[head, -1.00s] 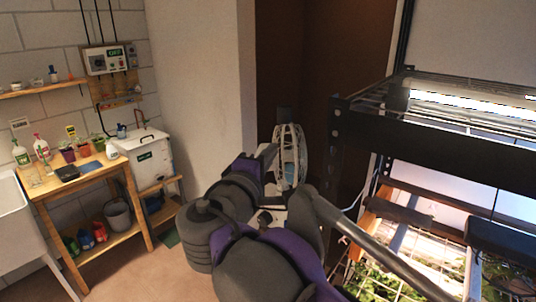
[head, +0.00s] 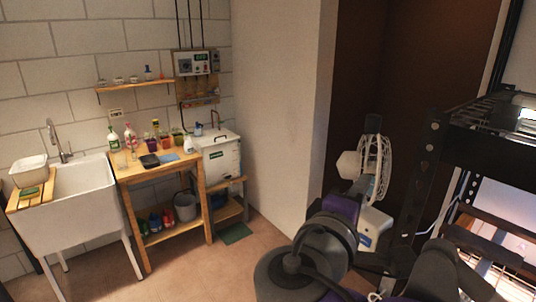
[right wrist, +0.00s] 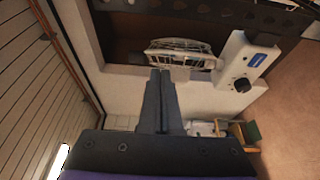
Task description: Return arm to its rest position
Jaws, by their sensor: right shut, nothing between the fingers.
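My right arm reaches up from the bottom of the head view, dark grey with purple parts. In the right wrist view my right gripper (right wrist: 161,76) has its two dark fingers together, with nothing between them. The fingers point toward a white caged fan (right wrist: 180,48), apart from it as far as I can tell. My left gripper is in neither view.
The fan (head: 374,170) stands by the brown door, beyond my arm. The black seedling rack (head: 480,150) is close on the right. A wooden bench (head: 157,174) with bottles and a white sink (head: 75,200) line the left wall. Open floor lies between.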

